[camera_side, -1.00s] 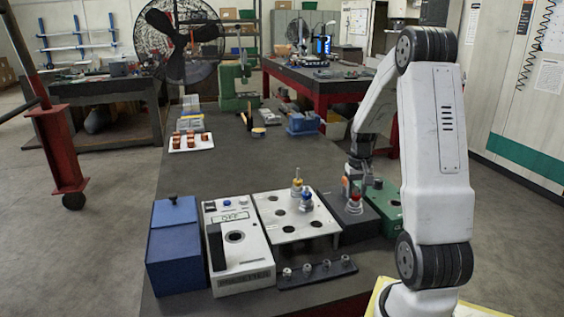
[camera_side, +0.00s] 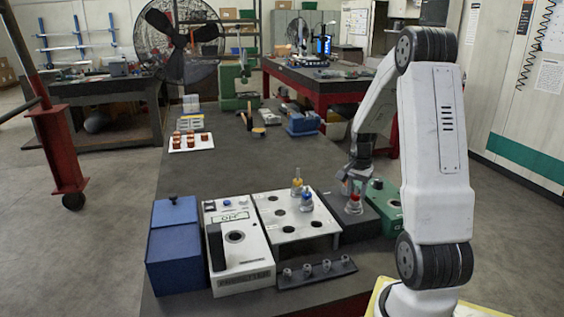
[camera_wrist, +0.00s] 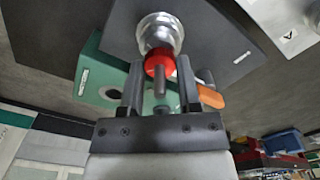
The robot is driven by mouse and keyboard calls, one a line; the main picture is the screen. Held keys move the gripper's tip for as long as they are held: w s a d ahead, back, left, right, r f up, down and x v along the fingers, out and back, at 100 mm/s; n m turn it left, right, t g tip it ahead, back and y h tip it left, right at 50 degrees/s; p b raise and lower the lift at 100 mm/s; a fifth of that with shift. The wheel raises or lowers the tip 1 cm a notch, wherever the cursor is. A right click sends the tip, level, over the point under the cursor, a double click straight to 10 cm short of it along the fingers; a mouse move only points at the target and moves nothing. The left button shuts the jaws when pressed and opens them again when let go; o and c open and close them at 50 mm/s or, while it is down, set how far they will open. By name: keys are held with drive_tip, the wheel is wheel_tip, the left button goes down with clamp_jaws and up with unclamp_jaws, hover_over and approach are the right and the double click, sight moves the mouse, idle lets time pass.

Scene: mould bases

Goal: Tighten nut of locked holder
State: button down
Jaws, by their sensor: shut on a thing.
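The holder (camera_side: 354,204), with a silver body and a red part, stands on the dark block (camera_side: 369,220). In the wrist view its round silver body (camera_wrist: 160,32) and red part (camera_wrist: 159,62) are just ahead of my fingers. My gripper (camera_side: 352,182) is close above and behind the holder in the side view. In the wrist view my gripper (camera_wrist: 168,88) is shut on a tool with an orange handle (camera_wrist: 209,97) and a grey shaft (camera_wrist: 185,80). Whether the tool touches the nut cannot be told.
A green box (camera_side: 383,203) is right of the block. A dark rack (camera_side: 316,273) is in front.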

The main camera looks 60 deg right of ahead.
drive_tip(key=m, duration=0.7)
drive_tip(key=shift+r, duration=0.1)
drive_tip(key=m, duration=0.7)
idle(0.4)
drive_tip(key=shift+c, duration=1.4)
unclamp_jaws()
drive_tip(key=shift+r, duration=3.9)
